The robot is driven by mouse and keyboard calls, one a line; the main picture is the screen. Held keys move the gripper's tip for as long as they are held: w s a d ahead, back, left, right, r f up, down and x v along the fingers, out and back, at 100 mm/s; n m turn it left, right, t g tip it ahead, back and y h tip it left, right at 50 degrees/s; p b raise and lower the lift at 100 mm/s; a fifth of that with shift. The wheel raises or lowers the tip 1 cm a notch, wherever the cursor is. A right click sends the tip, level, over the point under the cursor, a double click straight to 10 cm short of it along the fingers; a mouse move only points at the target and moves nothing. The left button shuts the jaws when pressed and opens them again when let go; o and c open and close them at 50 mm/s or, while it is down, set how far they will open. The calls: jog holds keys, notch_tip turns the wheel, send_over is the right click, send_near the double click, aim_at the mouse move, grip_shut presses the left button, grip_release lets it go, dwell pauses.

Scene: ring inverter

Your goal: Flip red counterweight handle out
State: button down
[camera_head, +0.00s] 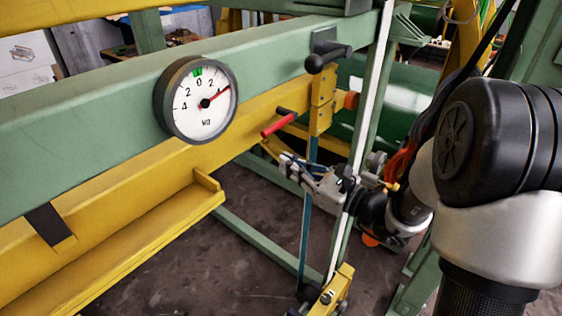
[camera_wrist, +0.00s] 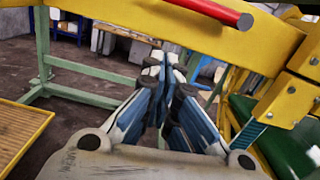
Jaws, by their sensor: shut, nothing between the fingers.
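The red counterweight handle (camera_head: 278,125) sticks out from the yellow beam, right of the gauge and below the green beam. In the wrist view the red handle (camera_wrist: 215,12) lies along the top edge, in front of the yellow beam, its rounded end to the right. My gripper (camera_head: 284,159) is below the handle in the head view, fingers pointing left. In the wrist view my gripper (camera_wrist: 163,64) is shut and empty, fingertips together, with the handle above them. No touch between fingers and handle is clear.
A round gauge (camera_head: 203,97) is mounted on the green beam (camera_head: 80,135). A black-knobbed lever (camera_head: 325,58) projects above the handle. The yellow beam (camera_wrist: 270,48) and its bolted block (camera_wrist: 290,98) stand close to the right. Open floor (camera_wrist: 75,100) lies to the left.

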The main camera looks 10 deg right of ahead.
jog(key=v, duration=0.8)
jog(key=shift+d+r, duration=0.25)
jog(key=shift+d, duration=0.1)
jog(key=shift+a, duration=0.1)
jog(key=s+a+f+n+g+b, duration=0.2)
jog(key=s+a+f+n+g, duration=0.1)
jog(key=s+a+n+g, duration=0.3)
jog(key=s+a+f+n+g+b, duration=0.35)
jog(key=s+a+n, duration=0.25)
jog(key=s, duration=0.3)
jog(key=s+d+f+n+g+h+b, duration=0.2)
jog(key=s+d+f+n+g+h, duration=0.15)
jog(key=s+f+n+h, duration=0.35)
jog(key=s+d+r+n+t+h+b, duration=0.1)
jog(key=d+n+t+h+b, duration=0.2)
jog(key=d+n+h, duration=0.3)
jog(key=d+n+t, duration=0.1)
jog(key=d, duration=0.1)
jog(key=shift+d+r+t, duration=0.25)
jog(key=shift+d+t, duration=0.05)
jog(key=shift+d, duration=0.05)
